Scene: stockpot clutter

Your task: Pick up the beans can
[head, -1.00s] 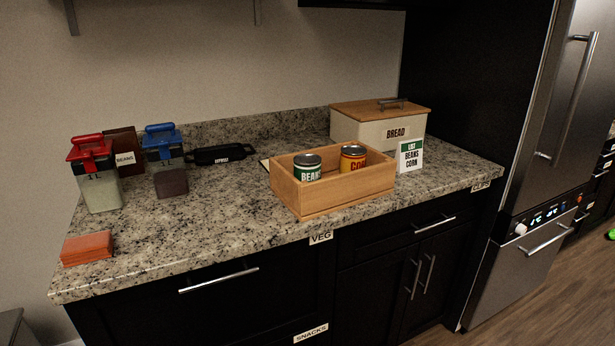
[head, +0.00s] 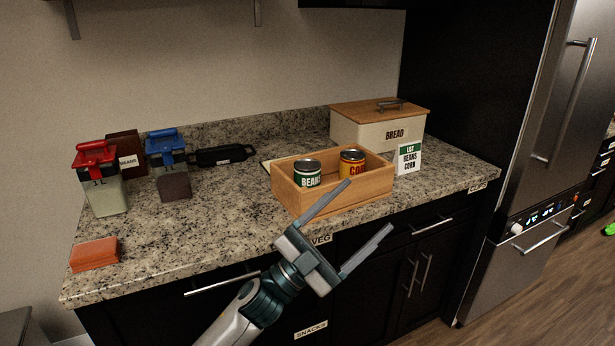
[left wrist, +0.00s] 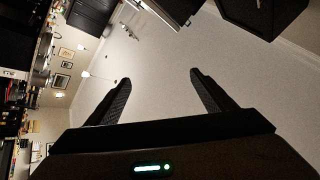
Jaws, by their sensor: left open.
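The beans can (head: 307,174) has a green and white label reading "BEANS" and a dark top. It stands upright in the left part of an open wooden crate (head: 345,197) on the counter. A yellow and red corn can (head: 351,163) stands to its right in the same crate. My left gripper (head: 368,215) is open and empty, in front of the counter edge and the crate, below and to the right of the beans can in the head view. The left wrist view shows its two spread fingers (left wrist: 158,90) with nothing between them. My right gripper is not in view.
A bread box (head: 380,128) stands behind the crate, with a list card (head: 408,158) to the crate's right. Red-lidded (head: 101,180) and blue-lidded (head: 168,168) containers stand at the left. An orange stack (head: 95,254) lies at the front left.

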